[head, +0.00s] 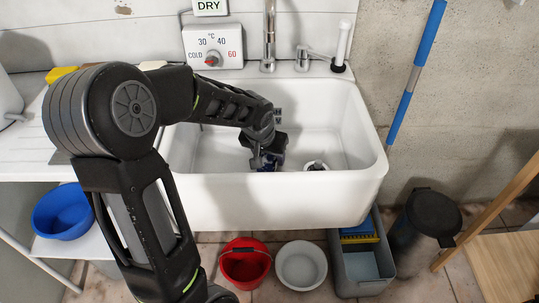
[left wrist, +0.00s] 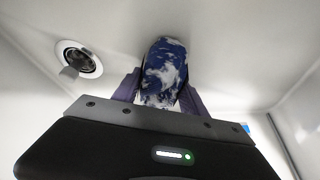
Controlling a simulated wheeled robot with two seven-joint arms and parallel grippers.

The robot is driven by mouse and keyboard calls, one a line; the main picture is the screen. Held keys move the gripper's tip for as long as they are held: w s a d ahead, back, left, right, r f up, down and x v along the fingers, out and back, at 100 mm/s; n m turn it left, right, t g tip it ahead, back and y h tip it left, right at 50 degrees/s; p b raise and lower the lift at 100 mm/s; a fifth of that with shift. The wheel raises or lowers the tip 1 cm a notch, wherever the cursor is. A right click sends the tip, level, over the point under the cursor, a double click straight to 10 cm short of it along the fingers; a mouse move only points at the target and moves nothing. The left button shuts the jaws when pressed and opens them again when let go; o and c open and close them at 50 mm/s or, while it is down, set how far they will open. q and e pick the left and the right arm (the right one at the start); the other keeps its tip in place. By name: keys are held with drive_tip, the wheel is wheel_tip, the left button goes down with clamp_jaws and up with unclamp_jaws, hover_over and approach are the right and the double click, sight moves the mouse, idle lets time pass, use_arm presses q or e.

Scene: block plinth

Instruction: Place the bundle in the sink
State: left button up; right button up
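The bundle (left wrist: 165,75) is a blue and white mottled cloth roll. In the left wrist view it sits between the two fingers of my left gripper (left wrist: 158,92), which press against its sides. The white sink (head: 270,200) fills the middle of the head view. My left gripper (head: 266,160) reaches down inside its basin, with a bit of the blue bundle (head: 268,165) showing at the fingers, mostly hidden by the gripper and the front rim. Whether the bundle touches the basin floor I cannot tell. My right gripper is not in view.
The drain (left wrist: 78,60) lies left of the bundle in the wrist view. A tap (head: 269,40) and temperature dial (head: 212,60) stand behind the sink. Below are a red bucket (head: 245,265), a white bowl (head: 301,265), and a grey bin (head: 362,270). A blue basin (head: 64,212) sits left.

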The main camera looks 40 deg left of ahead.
use_arm(q)
drive_tip(key=o, duration=0.4)
drive_tip(key=shift+r, duration=0.1)
drive_tip(key=shift+r+p, duration=0.25)
drive_tip(key=shift+p, duration=0.05)
drive_tip(key=p+v, duration=0.1)
drive_tip(key=v, duration=1)
drive_tip(key=shift+s+r, duration=0.2)
drive_tip(key=shift+r, duration=0.15)
